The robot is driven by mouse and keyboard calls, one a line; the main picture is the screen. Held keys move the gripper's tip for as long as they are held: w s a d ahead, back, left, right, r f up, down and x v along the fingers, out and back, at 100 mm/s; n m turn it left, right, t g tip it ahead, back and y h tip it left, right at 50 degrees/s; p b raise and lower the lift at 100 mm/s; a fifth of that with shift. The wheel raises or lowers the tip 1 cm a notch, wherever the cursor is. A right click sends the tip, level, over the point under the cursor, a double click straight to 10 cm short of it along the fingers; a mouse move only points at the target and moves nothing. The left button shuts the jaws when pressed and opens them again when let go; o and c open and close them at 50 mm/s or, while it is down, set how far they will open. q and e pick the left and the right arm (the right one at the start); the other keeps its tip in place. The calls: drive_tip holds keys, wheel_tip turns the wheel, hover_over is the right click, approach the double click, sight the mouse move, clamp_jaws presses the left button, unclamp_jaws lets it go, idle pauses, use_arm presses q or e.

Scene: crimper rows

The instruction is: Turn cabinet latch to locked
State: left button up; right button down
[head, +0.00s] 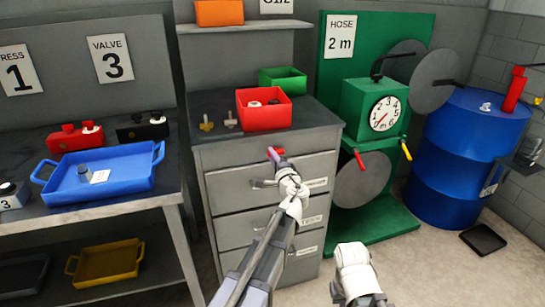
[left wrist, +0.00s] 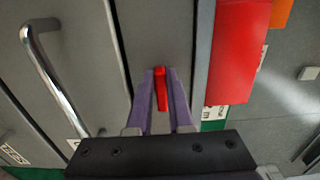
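The grey drawer cabinet (head: 222,160) stands in the middle of the head view. Its small red latch (head: 273,154) is on the front near the top drawer; part of it is hidden by my gripper. In the left wrist view the latch (left wrist: 161,88) lies between the two purple fingertips, with no clear gap on either side. My left gripper (head: 279,160) is at the cabinet front, shut on the latch. Whether the latch is at locked cannot be read. A white part of my right arm shows at the bottom of the head view; its fingers are out of sight.
A red bin (head: 263,117) and green bin (head: 283,78) stand on the cabinet top. Drawer handles (left wrist: 52,75) jut out beside the gripper. A green hose stand (head: 355,105) is to the right, a bench with a blue tray (head: 125,187) to the left.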

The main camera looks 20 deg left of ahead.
use_arm(q)
drive_tip(key=o, duration=0.4)
drive_tip(key=shift+o, duration=0.2)
drive_tip(key=shift+s, duration=0.1)
drive_tip(key=v, duration=0.7)
drive_tip(key=shift+s+d, duration=0.25)
drive_tip(key=shift+s, duration=0.05)
drive_tip(key=s+d+n+g+h+p, duration=0.2)
drive_tip(key=s+d+g+h+p, duration=0.1)
drive_tip(key=s, duration=0.6)
drive_tip(key=s+d+f+n+g+h+p, duration=0.1)
drive_tip(key=s+d+n+g+h+p, duration=0.1)
drive_tip(key=s+d+g+p, duration=0.4)
drive_tip(key=s+d+f+n+g+h+p, duration=0.1)
drive_tip(key=s+d+n+g+h+p, duration=0.2)
drive_tip(key=s+g+p, duration=0.3)
drive_tip(key=s+d+p, duration=0.1)
drive_tip(key=s+p, duration=0.3)
drive_tip(key=s, duration=0.3)
drive_tip(key=shift+d+f+h+p, duration=0.2)
drive_tip(key=shift+d+h+p, duration=0.1)
drive_tip(key=shift+h, duration=0.1)
